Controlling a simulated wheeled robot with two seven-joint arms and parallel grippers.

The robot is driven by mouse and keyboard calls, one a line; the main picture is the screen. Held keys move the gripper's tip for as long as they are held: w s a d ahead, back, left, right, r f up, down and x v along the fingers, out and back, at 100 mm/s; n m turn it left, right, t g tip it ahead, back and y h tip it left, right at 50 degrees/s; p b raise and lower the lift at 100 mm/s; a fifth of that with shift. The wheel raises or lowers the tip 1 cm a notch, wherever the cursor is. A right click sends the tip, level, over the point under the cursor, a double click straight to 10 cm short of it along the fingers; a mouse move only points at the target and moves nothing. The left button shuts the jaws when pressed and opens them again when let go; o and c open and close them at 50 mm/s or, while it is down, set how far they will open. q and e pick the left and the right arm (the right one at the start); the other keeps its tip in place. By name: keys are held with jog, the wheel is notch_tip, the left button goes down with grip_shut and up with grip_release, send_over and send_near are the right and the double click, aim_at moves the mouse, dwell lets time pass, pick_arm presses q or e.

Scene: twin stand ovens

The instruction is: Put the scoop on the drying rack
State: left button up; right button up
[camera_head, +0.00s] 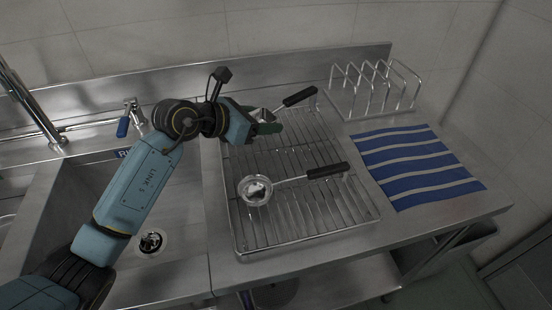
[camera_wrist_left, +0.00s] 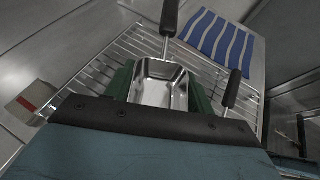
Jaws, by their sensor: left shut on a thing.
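The scoop has a shiny rectangular metal bowl (camera_wrist_left: 160,84) and a black handle (camera_head: 300,96). My left gripper (camera_head: 266,124) is shut on the bowl, with a green finger on either side of it in the left wrist view. The scoop is over the back part of the wire drying rack (camera_head: 300,216), its handle pointing to the back right. I cannot tell whether it touches the wires. The rack also shows in the left wrist view (camera_wrist_left: 102,66). My right gripper is not in view.
A round-bowled utensil (camera_head: 256,190) with a black handle lies on the rack's middle. A blue-and-white striped cloth (camera_head: 415,166) lies to the right. A wire holder (camera_head: 374,88) stands behind it. A sink (camera_head: 180,245) is left. The rack's front is clear.

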aim_at(263, 154)
pick_arm(q)
notch_tip(263, 154, down, 3)
jog(key=shift+f, duration=0.15)
notch_tip(263, 154, down, 4)
jog(key=shift+f+b, duration=0.25)
jog(key=shift+b, duration=0.3)
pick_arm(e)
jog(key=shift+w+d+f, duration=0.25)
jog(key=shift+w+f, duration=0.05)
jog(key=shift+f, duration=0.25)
pick_arm(q)
jog(key=o, duration=1)
jog(key=shift+f, duration=0.1)
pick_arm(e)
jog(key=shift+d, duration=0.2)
